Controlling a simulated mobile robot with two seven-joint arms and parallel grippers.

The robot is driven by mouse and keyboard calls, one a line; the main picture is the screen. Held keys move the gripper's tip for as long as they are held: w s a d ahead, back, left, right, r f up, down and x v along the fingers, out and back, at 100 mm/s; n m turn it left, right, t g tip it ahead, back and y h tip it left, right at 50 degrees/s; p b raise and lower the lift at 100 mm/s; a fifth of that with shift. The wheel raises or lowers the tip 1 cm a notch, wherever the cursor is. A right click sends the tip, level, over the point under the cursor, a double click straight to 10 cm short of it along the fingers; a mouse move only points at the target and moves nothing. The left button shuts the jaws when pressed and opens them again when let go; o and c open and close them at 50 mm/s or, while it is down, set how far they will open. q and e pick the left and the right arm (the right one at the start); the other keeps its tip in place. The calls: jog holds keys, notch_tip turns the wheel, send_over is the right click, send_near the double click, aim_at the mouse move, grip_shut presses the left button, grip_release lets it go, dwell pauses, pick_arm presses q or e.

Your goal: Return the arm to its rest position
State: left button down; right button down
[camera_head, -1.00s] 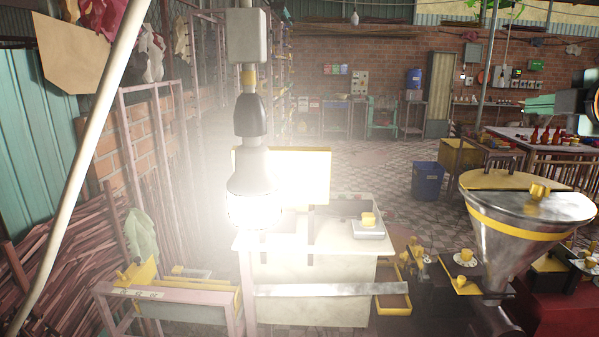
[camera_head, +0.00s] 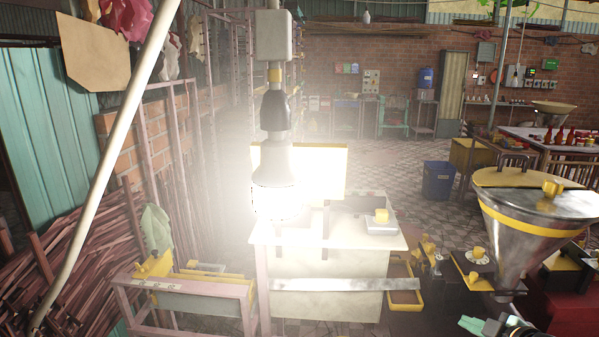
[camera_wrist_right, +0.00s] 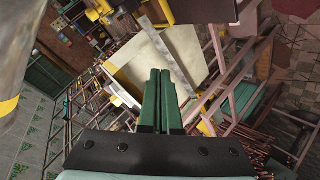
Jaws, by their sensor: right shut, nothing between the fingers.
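My right gripper (camera_head: 470,323) shows at the bottom right edge of the head view, with teal fingers pointing left below the metal hopper (camera_head: 530,225). In the right wrist view its two green fingers (camera_wrist_right: 160,92) lie together, shut and empty, over a tilted view of the white-topped cabinet (camera_wrist_right: 185,50). Most of the right arm is outside the head view. My left gripper is not in view.
The white cabinet (camera_head: 345,295) stands in the centre behind a bright hanging bulb (camera_head: 273,172). A pink metal frame (camera_head: 190,288) is at left. A blue bin (camera_head: 437,182) stands on the tiled floor, which has free room at the back.

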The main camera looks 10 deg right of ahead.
jog(key=s+a+f+m+g+y, duration=0.1)
jog(key=s+a+f+m, duration=0.1)
jog(key=s+a+f, duration=0.6)
jog(key=s+a+f+m+g+y, duration=0.15)
jog(key=s+a+f, duration=0.35)
jog(key=f, duration=0.5)
jog(key=s+a+f+m, duration=0.4)
jog(key=s+a, duration=0.4)
jog(key=a, duration=0.5)
jog(key=shift+s+a+f, duration=0.15)
jog(key=shift+s+f, duration=0.1)
jog(key=shift+f, duration=0.25)
jog(key=shift+s+d, duration=0.1)
jog(key=shift+d, duration=0.1)
